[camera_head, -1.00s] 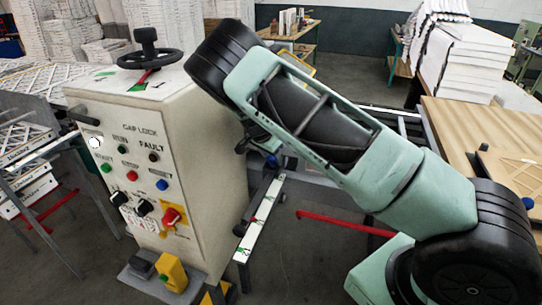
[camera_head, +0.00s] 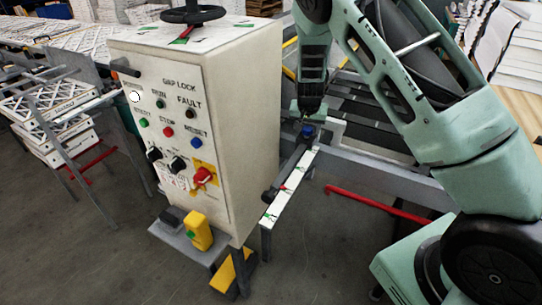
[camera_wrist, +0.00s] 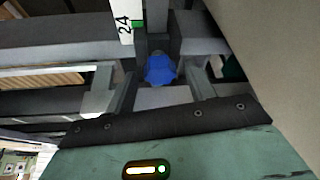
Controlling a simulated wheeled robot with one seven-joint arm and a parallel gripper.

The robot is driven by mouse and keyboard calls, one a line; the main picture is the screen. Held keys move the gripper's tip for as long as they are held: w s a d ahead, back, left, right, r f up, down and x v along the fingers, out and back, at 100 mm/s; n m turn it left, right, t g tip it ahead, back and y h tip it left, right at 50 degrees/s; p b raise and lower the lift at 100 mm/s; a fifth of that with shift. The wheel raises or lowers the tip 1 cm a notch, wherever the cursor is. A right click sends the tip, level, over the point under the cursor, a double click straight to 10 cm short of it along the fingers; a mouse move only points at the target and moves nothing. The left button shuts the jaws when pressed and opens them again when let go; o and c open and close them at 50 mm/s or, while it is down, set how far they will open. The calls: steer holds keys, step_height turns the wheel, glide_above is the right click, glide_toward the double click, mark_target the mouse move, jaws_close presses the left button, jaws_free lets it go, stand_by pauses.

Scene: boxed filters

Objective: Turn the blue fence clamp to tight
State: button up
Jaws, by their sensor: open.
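The blue fence clamp (camera_head: 308,131) is a small blue knob at the far end of the white scale rail, beside the control cabinet. In the wrist view the blue clamp (camera_wrist: 160,69) shows between the two fingers, beside the white scale strip marked 24. My gripper (camera_wrist: 158,88) is open, with one finger on each side of the knob; I cannot tell whether either touches it. In the head view my gripper (camera_head: 308,112) points down right over the clamp and partly hides it. The clamp's turned position is not readable.
The control cabinet (camera_head: 215,120) with buttons and a red rotary switch (camera_head: 203,176) stands close left of my gripper. The white scale rail (camera_head: 290,189) and a dark bar run toward the front. A red bar (camera_head: 375,203) lies to the right. Boxed filters (camera_head: 60,118) are at left.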

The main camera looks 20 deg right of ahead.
steer(key=n+b, duration=0.1)
steer(key=n+y+b, duration=0.1)
steer(key=n+b, duration=0.1)
steer(key=n, duration=0.1)
steer(key=shift+s+d+f+t+b, duration=0.1)
steer(key=shift+d+f+t+b, duration=0.2)
steer(key=shift+t, duration=0.1)
steer(key=n+y+b, duration=0.2)
steer(key=n+b, duration=0.1)
steer(key=n, duration=0.1)
steer(key=shift+d+r+n, duration=0.1)
steer(key=shift+r+n, duration=0.05)
steer(key=shift+n, duration=0.25)
steer(key=b+v, duration=0.3)
steer(key=v, duration=1.4)
steer(key=s+a+n+g+y+p, duration=0.1)
steer(key=s+a+n, duration=0.1)
steer(key=s+a, duration=0.6)
steer(key=s+a+n+g+y+p, duration=0.1)
steer(key=s+a, duration=0.7)
steer(key=a, duration=0.8)
steer(key=shift+a+f+n+g+p, duration=0.3)
steer(key=shift+f+n+g+p, duration=0.15)
steer(key=shift+g+p, duration=0.1)
